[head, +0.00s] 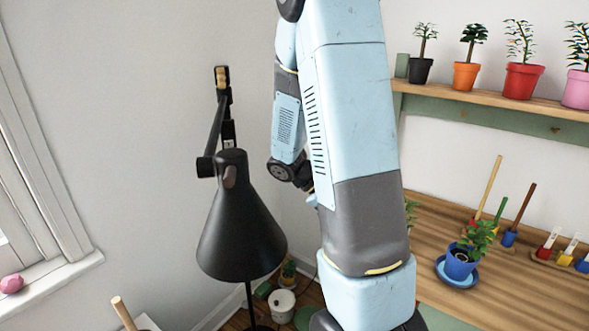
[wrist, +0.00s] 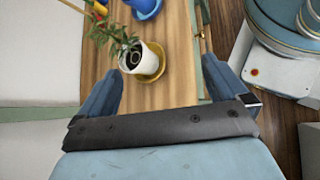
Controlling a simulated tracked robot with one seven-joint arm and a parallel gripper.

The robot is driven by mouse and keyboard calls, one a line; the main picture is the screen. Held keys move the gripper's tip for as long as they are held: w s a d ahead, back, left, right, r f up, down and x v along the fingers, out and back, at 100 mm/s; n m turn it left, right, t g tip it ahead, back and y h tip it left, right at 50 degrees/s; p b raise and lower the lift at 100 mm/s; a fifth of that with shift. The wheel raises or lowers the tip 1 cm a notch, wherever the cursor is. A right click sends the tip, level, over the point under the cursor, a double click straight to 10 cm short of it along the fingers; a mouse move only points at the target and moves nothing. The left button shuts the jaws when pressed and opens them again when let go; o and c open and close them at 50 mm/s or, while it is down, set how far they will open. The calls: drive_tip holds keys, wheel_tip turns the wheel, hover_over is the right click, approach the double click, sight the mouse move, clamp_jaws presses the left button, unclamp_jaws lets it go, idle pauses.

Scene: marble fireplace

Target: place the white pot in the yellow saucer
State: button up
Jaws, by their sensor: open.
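The white pot (wrist: 130,66) with a leafy green plant shows in the wrist view. It appears to stand in the yellow saucer (wrist: 160,70), whose rim shows mostly to its right; whether it sits flat is hard to tell. My gripper (wrist: 160,64) is open, one finger left of the pot and the other further right, past the saucer. The fingers appear apart from the pot. In the head view my arm hides the white pot, the saucer and my gripper.
A blue pot (head: 460,264) in a blue saucer (head: 446,277) stands on the wooden bench (head: 535,300); it also shows in the wrist view (wrist: 144,5). Tools and small labelled pots line the bench's back. A shelf (head: 490,100) holds several potted plants. A black lamp (head: 240,220) stands left of my arm.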

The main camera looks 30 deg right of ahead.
drive_tip(key=s+a+r+m+t+y, duration=0.1)
drive_tip(key=s+a+r+t+y, duration=0.1)
drive_tip(key=a+r+t, duration=0.2)
drive_tip(key=s+a+r+m+t+y, duration=0.1)
drive_tip(key=s+a+r+t+y, duration=0.2)
drive_tip(key=a+r, duration=0.6)
drive_tip(key=s+a+r+m+t+y, duration=0.2)
drive_tip(key=s+a+r+t+y, duration=0.1)
drive_tip(key=a+r+t, duration=0.2)
wheel_tip(320, 180, up, 3)
drive_tip(key=shift+a+f, duration=0.2)
drive_tip(key=shift+a, duration=0.85)
